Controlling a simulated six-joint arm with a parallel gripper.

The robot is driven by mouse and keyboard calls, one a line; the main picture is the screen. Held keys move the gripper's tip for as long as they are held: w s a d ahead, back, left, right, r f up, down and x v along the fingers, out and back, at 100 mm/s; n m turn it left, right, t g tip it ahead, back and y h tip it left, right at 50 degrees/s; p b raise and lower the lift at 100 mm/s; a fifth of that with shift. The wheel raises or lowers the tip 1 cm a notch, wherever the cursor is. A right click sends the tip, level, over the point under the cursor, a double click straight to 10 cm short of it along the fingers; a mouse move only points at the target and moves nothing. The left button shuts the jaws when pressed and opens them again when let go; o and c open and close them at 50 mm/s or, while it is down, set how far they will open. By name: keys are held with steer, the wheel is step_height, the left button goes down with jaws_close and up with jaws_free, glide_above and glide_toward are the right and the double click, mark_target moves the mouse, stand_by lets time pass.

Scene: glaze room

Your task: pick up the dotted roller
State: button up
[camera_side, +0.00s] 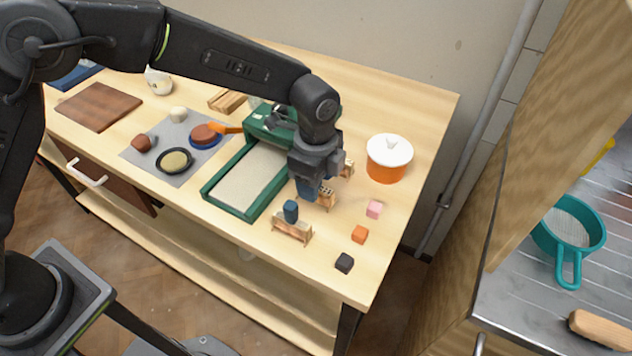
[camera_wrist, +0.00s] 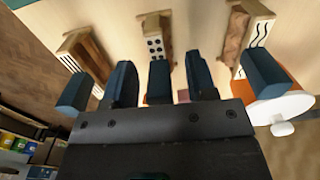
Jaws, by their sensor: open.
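The dotted roller (camera_wrist: 154,42) is the middle of three wooden-framed rollers in the wrist view. Its pale face carries black dots. In the side view it (camera_side: 325,192) sits on the table, partly hidden by my gripper. My gripper (camera_side: 306,194) is over the row, close to the dotted roller, with blue fingers spread.
An orange pot (camera_side: 388,172) with a white lid stands close behind the rollers. Pink (camera_side: 374,209), orange (camera_side: 359,234) and black (camera_side: 344,262) cubes lie to the right. A green-framed bed (camera_side: 211,193) is immediately left. A grey mat (camera_side: 184,128) with several items lies farther left.

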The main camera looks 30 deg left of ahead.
steer(key=shift+c, duration=0.2)
jaws_close()
steer(key=shift+r, duration=0.15)
